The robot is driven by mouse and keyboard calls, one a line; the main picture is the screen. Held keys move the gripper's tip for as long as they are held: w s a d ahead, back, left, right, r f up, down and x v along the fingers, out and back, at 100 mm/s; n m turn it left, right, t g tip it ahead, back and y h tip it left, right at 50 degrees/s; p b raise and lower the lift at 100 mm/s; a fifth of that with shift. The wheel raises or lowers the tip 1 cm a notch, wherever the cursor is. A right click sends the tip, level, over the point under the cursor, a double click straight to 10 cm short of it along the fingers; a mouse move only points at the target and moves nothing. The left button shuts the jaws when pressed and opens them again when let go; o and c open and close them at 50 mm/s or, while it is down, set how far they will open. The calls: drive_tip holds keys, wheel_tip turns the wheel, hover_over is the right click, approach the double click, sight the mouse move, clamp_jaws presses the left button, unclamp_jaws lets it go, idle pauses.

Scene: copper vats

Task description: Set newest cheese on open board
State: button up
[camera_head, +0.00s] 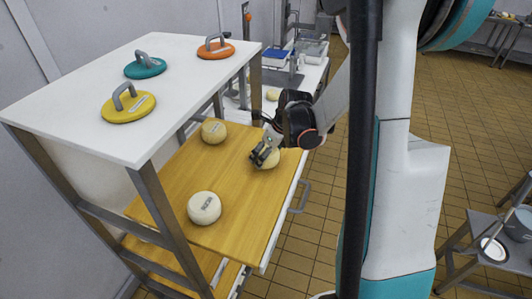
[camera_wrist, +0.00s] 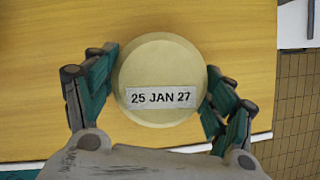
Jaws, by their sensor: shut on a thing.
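My gripper (camera_head: 262,151) is shut on a pale round cheese (camera_head: 270,160) at the right edge of the pulled-out wooden board (camera_head: 243,189). In the wrist view the fingers press both sides of this cheese (camera_wrist: 158,75), whose label reads "25 JAN 27". I cannot tell whether it touches the board. Two other labelled cheeses sit on this board: one at the back (camera_head: 214,131) and one at the front (camera_head: 204,208). Their labels are too small to read. A lower wooden board (camera_head: 172,262) shows in part beneath.
The white rack top (camera_head: 140,75) holds a yellow (camera_head: 128,107), a teal (camera_head: 146,67) and an orange handled disc (camera_head: 215,50). A pale round item (camera_head: 272,95) lies on the counter behind. Rack posts (camera_head: 170,220) stand at the board's left. The board's middle is clear.

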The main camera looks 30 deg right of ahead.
drive_tip(key=shift+f+b, duration=0.55)
idle(0.4)
drive_tip(key=o, duration=1.4)
drive_tip(key=shift+o, duration=0.2)
drive_tip(key=shift+r, duration=0.15)
drive_tip(key=shift+r+p, duration=2.05)
drive_tip(key=shift+r, duration=1.35)
